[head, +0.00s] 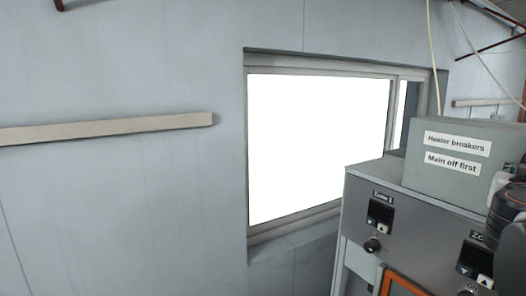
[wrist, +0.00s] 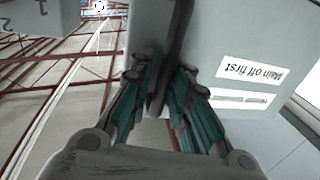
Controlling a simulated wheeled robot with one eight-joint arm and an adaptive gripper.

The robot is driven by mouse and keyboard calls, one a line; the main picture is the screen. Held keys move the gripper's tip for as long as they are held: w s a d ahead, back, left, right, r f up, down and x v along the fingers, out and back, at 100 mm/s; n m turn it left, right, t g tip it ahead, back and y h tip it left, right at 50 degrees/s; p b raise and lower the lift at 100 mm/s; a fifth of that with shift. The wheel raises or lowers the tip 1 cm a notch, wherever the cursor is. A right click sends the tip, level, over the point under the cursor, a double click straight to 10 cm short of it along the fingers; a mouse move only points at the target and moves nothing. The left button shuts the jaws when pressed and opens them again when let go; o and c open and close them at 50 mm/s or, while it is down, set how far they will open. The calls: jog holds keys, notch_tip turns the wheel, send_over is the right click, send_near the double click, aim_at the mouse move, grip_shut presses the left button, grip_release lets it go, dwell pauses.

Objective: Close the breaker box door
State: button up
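The grey breaker box (head: 440,178) stands on a control cabinet at the right of the head view. Its face carries the labels "Heater breakers" and "Main off first". In the wrist view the same labelled panel (wrist: 225,30) is upside down at the right. I cannot tell how far its door stands open. My gripper (wrist: 160,76) is close to the box, with its teal-padded fingers apart. A dark upright strip, perhaps a panel edge, runs between the fingers; contact is unclear. In the head view my dark gripper parts are partly cut off at the right edge.
The control cabinet (head: 420,235) has zone displays, knobs and an orange-framed part low at the front. A bright window (head: 315,145) is behind it. A cable hangs above the box. The pale wall at the left has a wooden rail (head: 105,129).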

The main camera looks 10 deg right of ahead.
jog(key=shift+a, duration=0.1)
jog(key=v, duration=1.2)
dwell(0.7)
jog(key=w+a+f+n+y+b, duration=0.1)
jog(key=a+f+y+b, duration=0.15)
jog(key=f+b, duration=0.65)
jog(key=w+a+f+n+g+y+b, duration=0.1)
jog(key=a+f+n+y+b, duration=0.2)
jog(key=f, duration=1.2)
jog(key=w+a+f+y+b, duration=0.1)
jog(key=a+f+b, duration=0.2)
jog(key=f+b, duration=0.65)
jog(key=a+f+n+y+b, duration=0.2)
jog(key=a+f+b, duration=0.2)
jog(key=f, duration=0.6)
jog(key=a+f+n+g+y+b, duration=0.1)
jog(key=a+f+n+y+b, duration=0.2)
jog(key=a+f+b, duration=0.2)
jog(key=a+f+n+y+b, duration=0.2)
jog(key=a+f, duration=0.7)
jog(key=f, duration=0.5)
jog(key=y+b, duration=0.1)
jog(key=b, duration=0.1)
jog(key=shift+a+f+n+g+b, duration=0.2)
jog(key=shift+f+n+g+b, duration=0.1)
jog(key=shift+f+g, duration=0.1)
